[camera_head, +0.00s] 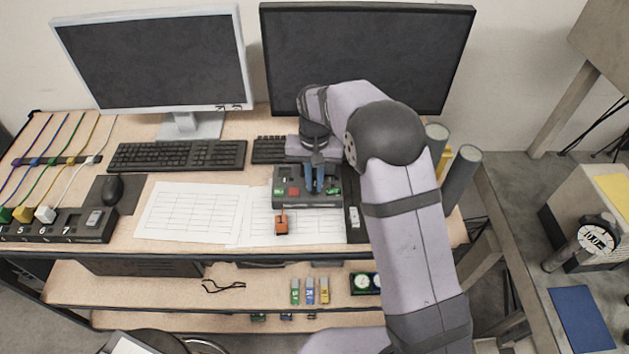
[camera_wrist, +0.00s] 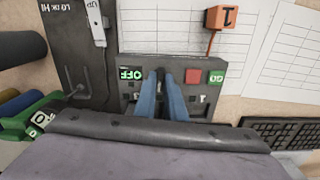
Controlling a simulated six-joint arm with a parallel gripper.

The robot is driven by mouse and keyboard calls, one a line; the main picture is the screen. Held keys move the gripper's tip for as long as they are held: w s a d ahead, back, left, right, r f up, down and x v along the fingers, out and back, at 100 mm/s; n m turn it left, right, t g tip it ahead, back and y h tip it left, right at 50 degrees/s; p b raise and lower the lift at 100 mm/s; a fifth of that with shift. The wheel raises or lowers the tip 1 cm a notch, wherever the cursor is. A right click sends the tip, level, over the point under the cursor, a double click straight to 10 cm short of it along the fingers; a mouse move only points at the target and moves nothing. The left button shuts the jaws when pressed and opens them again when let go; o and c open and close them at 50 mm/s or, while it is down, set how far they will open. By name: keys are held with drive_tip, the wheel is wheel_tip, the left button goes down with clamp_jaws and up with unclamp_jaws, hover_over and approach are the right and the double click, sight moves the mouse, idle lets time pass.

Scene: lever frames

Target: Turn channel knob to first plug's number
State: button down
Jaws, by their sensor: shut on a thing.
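A dark grey control box (camera_head: 330,200) stands on the desk below the right monitor. My gripper (camera_head: 316,176) has blue fingers and reaches down onto the box top. In the wrist view its fingertips (camera_wrist: 160,76) are shut on a small dark knob between the OFF sign and the red button; the fingers hide most of it, including its setting. A numbered socket strip (camera_head: 85,228) at the far left holds a green plug (camera_head: 22,214) and a white plug (camera_head: 45,214).
A dark panel (camera_wrist: 78,50) with a light lever adjoins the box. Keyboards, a mouse (camera_head: 112,188) and monitors surround it. Grey cylinders (camera_head: 462,175) stand at the right.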

sight(315, 186)
drive_tip(key=shift+r+n, duration=0.1)
drive_tip(key=shift+n, duration=0.5)
drive_tip(key=c, duration=1.8)
unclamp_jaws()
drive_tip(key=shift+r+b, duration=1.25)
drive_tip(key=shift+r, duration=2.4)
drive_tip(key=s+d+f, duration=0.2)
drive_tip(key=s+d, duration=0.2)
drive_tip(key=s, duration=0.4)
drive_tip(key=s+d+f, duration=0.2)
drive_tip(key=s+d, duration=0.3)
drive_tip(key=s, duration=0.4)
drive_tip(key=s+d+f, duration=0.2)
drive_tip(key=s+d, duration=0.2)
drive_tip(key=s, duration=0.4)
drive_tip(key=shift+s+d, duration=0.25)
drive_tip(key=shift+s, duration=0.05)
